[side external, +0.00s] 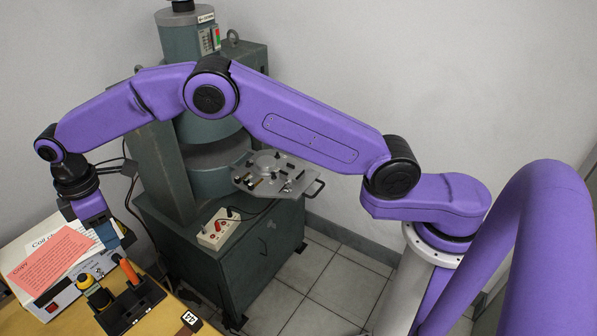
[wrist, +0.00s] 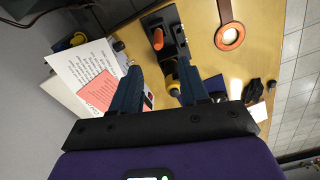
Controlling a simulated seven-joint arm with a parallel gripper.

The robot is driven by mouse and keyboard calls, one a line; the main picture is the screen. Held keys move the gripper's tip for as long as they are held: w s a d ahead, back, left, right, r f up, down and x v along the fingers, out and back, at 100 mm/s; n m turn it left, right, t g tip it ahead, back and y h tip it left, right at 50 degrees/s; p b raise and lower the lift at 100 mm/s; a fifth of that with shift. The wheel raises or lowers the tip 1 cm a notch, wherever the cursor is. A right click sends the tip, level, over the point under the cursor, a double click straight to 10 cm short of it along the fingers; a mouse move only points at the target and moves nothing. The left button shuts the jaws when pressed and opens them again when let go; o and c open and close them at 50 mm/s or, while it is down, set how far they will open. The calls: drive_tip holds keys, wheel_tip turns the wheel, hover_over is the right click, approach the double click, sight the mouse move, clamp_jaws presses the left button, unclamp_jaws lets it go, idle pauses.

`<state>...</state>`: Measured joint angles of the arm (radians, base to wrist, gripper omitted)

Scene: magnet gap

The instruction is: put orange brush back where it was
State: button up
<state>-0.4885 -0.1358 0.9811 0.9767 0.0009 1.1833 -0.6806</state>
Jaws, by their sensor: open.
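The orange brush shows as an orange handle (side external: 128,271) standing tilted at the black holder on the bench; its lower end is hidden. In the wrist view an orange handle (wrist: 158,38) shows at the black holder (wrist: 172,28), beyond my fingertips. My gripper (side external: 118,238) is above the bench, just up and left of the handle, apart from it. In the wrist view my gripper (wrist: 157,72) has its two blue fingers spread.
A yellow-handled tool (side external: 87,282) stands beside the orange handle. Papers, one salmon-coloured (side external: 50,260), lie at the left on a box. A ringed lens (wrist: 230,36) lies on the bench at the right. A green machine (side external: 175,170) stands behind.

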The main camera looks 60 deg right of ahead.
drive_tip(key=s+d+r+m, duration=0.1)
drive_tip(key=s+d+r, duration=0.45)
drive_tip(key=s, duration=0.25)
drive_tip(key=s+d+r, duration=0.4)
drive_tip(key=s+d, duration=0.2)
drive_tip(key=s, duration=0.3)
drive_tip(key=s+d+m, duration=0.1)
drive_tip(key=s+d, duration=1.8)
drive_tip(key=s, duration=0.1)
drive_tip(key=shift+s+d+f, duration=0.2)
drive_tip(key=shift+d+f, duration=0.15)
drive_tip(key=shift+f, duration=0.1)
